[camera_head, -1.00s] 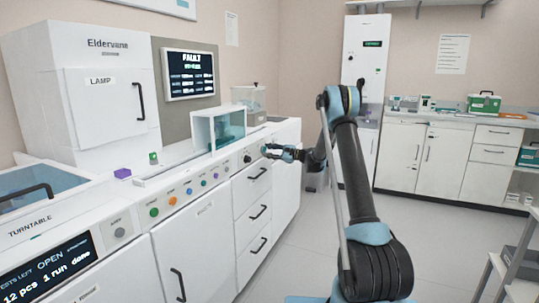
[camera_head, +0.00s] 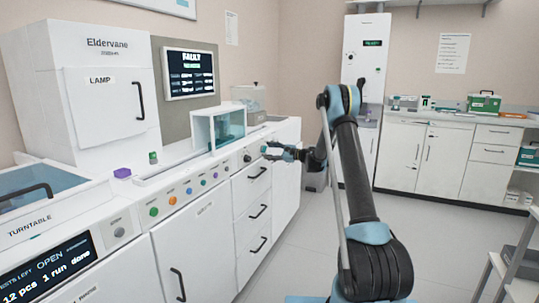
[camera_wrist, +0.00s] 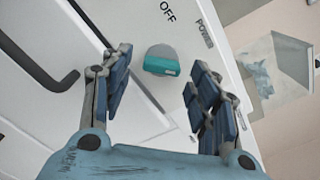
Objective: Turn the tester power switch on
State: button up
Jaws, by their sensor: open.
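The power switch (camera_wrist: 161,61) shows in the wrist view as a round grey knob with a teal grip bar across it. The bar lies nearly crosswise in that picture. The word OFF is printed above it and POWER to its upper right. My gripper (camera_wrist: 158,72) is open, with one finger on each side of the knob and a gap on both sides. I see no contact. In the head view my gripper (camera_head: 272,152) is at the front panel of the white tester (camera_head: 205,222), near its far end; the switch is not clear there.
A row of coloured buttons (camera_head: 172,200) and a dark round knob (camera_head: 247,158) sit on the same panel. A drawer handle (camera_wrist: 40,80) is left of my gripper in the wrist view. The screen (camera_head: 190,74) reads FAULT. The floor right of the tester is clear.

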jog(key=v, duration=1.1)
jog(key=shift+d, duration=0.35)
